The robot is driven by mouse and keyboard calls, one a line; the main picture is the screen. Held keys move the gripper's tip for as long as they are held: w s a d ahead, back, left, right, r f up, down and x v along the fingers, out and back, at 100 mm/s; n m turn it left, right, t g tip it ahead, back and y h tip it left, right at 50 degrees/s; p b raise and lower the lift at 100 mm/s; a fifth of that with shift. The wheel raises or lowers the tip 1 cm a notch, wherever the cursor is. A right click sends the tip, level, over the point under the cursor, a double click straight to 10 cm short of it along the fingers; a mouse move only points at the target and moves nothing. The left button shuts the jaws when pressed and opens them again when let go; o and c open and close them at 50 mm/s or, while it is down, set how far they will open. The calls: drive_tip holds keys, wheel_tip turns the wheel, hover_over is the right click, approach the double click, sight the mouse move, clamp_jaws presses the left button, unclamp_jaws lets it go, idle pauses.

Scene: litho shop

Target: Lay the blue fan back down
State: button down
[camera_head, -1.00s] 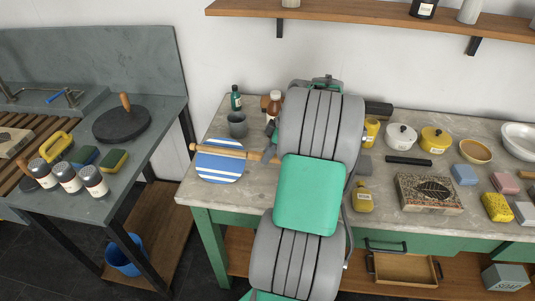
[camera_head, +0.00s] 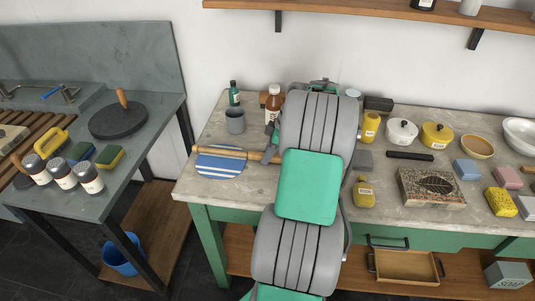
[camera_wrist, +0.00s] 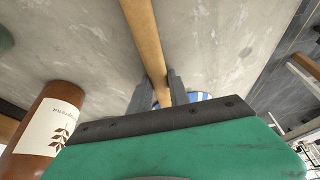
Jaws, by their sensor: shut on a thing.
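The blue fan is a round disc with blue and white stripes (camera_head: 220,164) and a long wooden handle (camera_head: 232,152). It is at the left end of the stone-topped bench in the head view, with the disc close to the top. I cannot tell whether it touches. In the wrist view my gripper (camera_wrist: 160,97) is shut on the wooden handle (camera_wrist: 147,40), one dark finger on each side. Only a small striped part of the disc (camera_wrist: 198,97) shows there, behind the gripper.
A grey cup (camera_head: 235,121), a green bottle (camera_head: 234,94) and a brown bottle (camera_head: 273,103) stand behind the fan. The brown bottle (camera_wrist: 45,130) is close to my gripper in the wrist view. Bare bench top (camera_head: 205,190) lies in front of the fan.

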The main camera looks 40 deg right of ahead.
drive_tip(key=shift+f, duration=0.1)
drive_tip(key=c, duration=1.2)
unclamp_jaws()
drive_tip(key=shift+o, duration=0.2)
drive_tip(key=shift+s, duration=0.1)
drive_tip(key=p+v, duration=0.1)
drive_tip(key=v, duration=0.7)
drive_tip(key=w+a+r+m+h, duration=0.1)
drive_tip(key=a+r+m, duration=0.1)
drive_tip(key=a, duration=1.2)
drive_tip(key=w+a+r+m, duration=0.1)
drive_tip(key=a+r+m, duration=0.1)
drive_tip(key=a, duration=1.2)
drive_tip(key=s+a+f+m+h, duration=0.1)
drive_tip(key=s+a+f+m, duration=0.2)
drive_tip(key=s+a, duration=0.4)
drive_tip(key=shift+s+a+h+p, duration=0.4)
drive_tip(key=shift+s, duration=0.8)
